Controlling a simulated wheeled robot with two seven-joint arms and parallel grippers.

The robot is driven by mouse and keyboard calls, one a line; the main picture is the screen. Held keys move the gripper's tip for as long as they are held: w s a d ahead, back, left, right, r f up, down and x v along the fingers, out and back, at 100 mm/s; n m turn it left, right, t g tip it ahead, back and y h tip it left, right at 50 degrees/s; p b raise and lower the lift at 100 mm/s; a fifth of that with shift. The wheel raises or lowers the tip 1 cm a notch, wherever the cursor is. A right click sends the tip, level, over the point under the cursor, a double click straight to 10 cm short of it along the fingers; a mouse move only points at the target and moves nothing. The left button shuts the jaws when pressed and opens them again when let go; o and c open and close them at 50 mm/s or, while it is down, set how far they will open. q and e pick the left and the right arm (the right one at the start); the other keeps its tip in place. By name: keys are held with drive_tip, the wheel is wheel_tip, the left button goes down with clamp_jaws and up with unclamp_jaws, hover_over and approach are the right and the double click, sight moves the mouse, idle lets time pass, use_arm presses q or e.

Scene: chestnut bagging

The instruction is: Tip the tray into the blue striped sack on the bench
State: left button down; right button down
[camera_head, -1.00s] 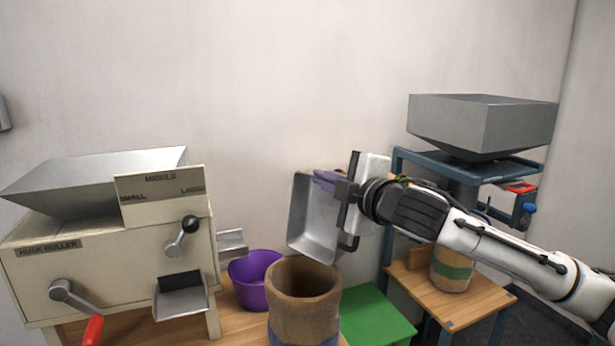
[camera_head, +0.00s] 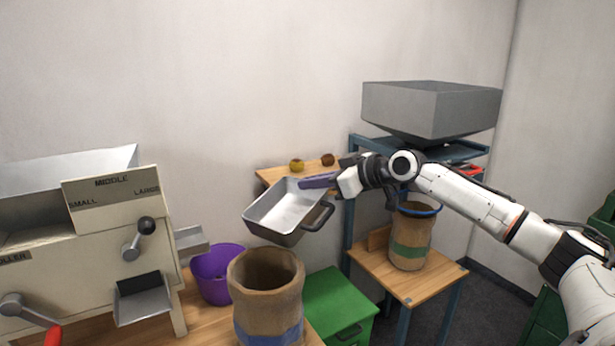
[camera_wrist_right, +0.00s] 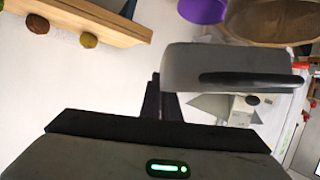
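The grey metal tray (camera_head: 290,208) hangs in the air behind and slightly right of the blue striped sack, tilted a little, with its inside looking empty. In the right wrist view, the tray's outer wall (camera_wrist_right: 220,65) and black handle show beyond the dark fingers (camera_wrist_right: 158,100). The blue striped sack (camera_head: 266,295) stands open and upright on the bench, its blue band low on the side; its contents are hidden. My left gripper is not in view.
The husk roller (camera_head: 85,270) stands left, with a purple bucket (camera_head: 216,275) between it and the sack. A green box (camera_head: 335,300) is right of the sack. A green-striped sack (camera_head: 410,240) stands under a grey hopper (camera_head: 430,110). A wooden shelf (camera_head: 275,176) holds two chestnut-like objects.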

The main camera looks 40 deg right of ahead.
drive_tip(key=shift+w+d+f+m+y, duration=0.1)
drive_tip(key=shift+d+f+m+y, duration=0.25)
drive_tip(key=shift+f+m+y, duration=0.35)
drive_tip(key=s+a+r+b, duration=0.2)
drive_tip(key=s+a+r, duration=0.2)
drive_tip(key=r, duration=0.3)
drive_tip(key=shift+s+b, duration=0.25)
drive_tip(key=shift+b, duration=0.1)
